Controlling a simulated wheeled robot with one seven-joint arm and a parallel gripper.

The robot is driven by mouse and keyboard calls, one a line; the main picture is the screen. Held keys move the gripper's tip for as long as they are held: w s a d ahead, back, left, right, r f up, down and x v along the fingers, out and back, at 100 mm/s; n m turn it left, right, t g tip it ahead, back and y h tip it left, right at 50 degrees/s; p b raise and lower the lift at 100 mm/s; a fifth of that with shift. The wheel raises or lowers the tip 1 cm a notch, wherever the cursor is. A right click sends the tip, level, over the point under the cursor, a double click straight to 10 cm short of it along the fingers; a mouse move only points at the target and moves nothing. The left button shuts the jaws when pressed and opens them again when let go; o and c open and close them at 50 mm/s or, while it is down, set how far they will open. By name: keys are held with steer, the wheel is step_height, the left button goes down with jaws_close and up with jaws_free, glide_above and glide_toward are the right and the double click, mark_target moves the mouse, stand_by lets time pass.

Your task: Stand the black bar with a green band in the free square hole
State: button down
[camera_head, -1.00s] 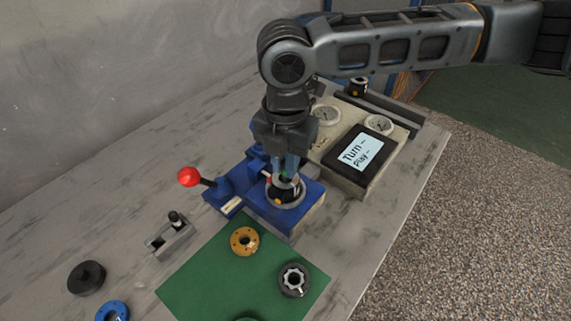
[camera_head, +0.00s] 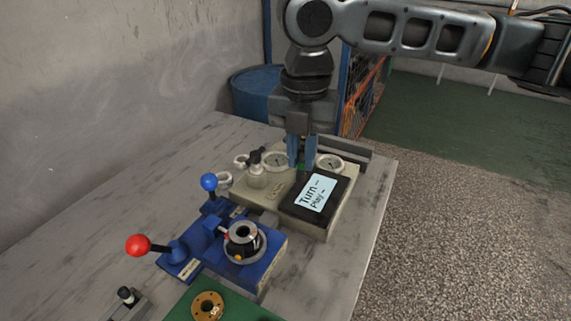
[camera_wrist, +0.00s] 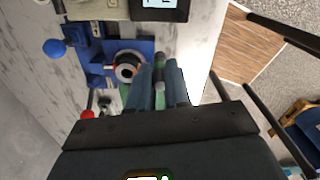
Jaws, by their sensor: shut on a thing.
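My gripper (camera_head: 302,160) is shut on the black bar with a green band. In the head view only a little of the bar, with its green band (camera_head: 301,166), shows between the blue fingers. In the wrist view the bar (camera_wrist: 160,72) shows dark between the fingers (camera_wrist: 160,92), with green on it. In the head view the gripper appears over or behind the beige gauge box (camera_head: 331,225); its height above it is unclear. The blue fixture (camera_head: 270,264) holds a round black and metal part (camera_head: 243,240). I cannot make out the free square hole.
A red-knobbed lever (camera_head: 138,245) and a blue-knobbed lever (camera_head: 209,182) rise left of the round part. The box carries gauges (camera_head: 331,161), a valve (camera_head: 257,170) and a screen (camera_head: 316,192).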

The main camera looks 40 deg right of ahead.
mark_target(302, 150)
steer(key=shift+r, duration=0.25)
steer(key=shift+r+p, duration=1.55)
steer(key=shift+p, duration=0.1)
steer(key=shift+f, duration=0.1)
